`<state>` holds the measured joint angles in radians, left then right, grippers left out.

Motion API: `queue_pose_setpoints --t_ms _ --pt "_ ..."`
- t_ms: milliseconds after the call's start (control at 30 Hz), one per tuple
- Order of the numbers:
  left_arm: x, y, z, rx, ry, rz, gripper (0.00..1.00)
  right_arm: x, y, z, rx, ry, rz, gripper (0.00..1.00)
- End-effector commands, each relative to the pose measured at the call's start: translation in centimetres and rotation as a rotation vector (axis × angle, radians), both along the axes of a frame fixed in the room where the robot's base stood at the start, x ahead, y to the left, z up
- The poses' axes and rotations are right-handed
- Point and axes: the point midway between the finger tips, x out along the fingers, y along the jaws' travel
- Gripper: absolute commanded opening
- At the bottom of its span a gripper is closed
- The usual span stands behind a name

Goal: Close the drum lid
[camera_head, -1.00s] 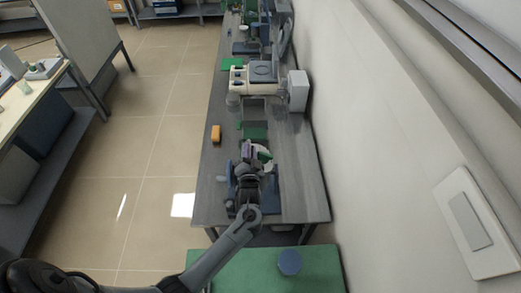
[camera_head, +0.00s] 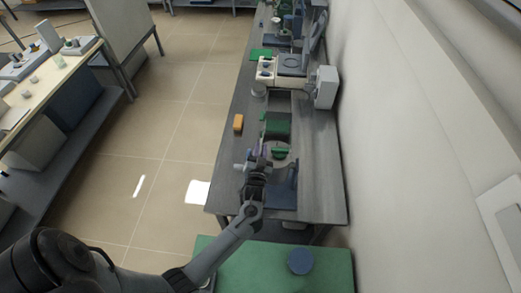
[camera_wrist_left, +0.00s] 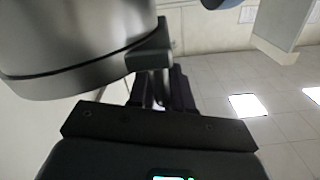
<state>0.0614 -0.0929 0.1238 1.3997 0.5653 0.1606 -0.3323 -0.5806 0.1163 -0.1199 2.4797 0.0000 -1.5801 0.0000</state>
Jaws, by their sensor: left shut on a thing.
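The drum (camera_head: 283,159) sits in a machine with a blue base (camera_head: 284,203) and a blue upright near the front end of the grey bench. It looks pale with a green part across it. My left gripper (camera_head: 254,163) is at the drum's left side and hides part of it. In the left wrist view a large grey cylinder (camera_wrist_left: 75,45) with a dark seam fills the upper left. My left gripper (camera_wrist_left: 158,88) is shut on a dark piece at the cylinder's edge, which seems to be part of the drum lid (camera_wrist_left: 151,48). My right gripper is out of view.
An orange object (camera_head: 238,123) lies at the bench's left edge. A cream instrument (camera_head: 281,70) and a white box (camera_head: 326,87) stand farther back. A blue round object (camera_head: 301,261) rests on the green surface (camera_head: 260,270) in front. The wall runs along the right.

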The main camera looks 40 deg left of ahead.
Motion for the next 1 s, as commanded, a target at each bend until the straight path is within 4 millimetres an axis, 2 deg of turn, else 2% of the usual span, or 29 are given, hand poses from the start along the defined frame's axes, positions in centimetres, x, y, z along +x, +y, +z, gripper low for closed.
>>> queue_pose_setpoints --t_ms 33,267,300,433,800,1000 --pt "-0.3 0.5 -0.3 0.004 0.009 0.010 0.00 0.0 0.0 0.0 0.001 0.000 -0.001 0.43" --pt "-0.4 0.5 -0.5 0.004 0.013 0.010 0.00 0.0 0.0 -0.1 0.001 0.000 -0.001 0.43" --pt "-0.4 0.5 -0.5 0.004 0.014 0.010 0.21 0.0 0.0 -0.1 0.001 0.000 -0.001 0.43" --pt "-0.4 0.5 -0.6 0.003 0.014 0.009 0.39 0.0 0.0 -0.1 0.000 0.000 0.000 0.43" --pt "-0.2 0.1 -0.4 0.001 0.009 0.003 0.39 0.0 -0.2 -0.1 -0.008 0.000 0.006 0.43" --pt "-1.3 -0.8 -0.5 0.000 0.008 0.002 0.39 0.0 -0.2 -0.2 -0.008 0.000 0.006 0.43"
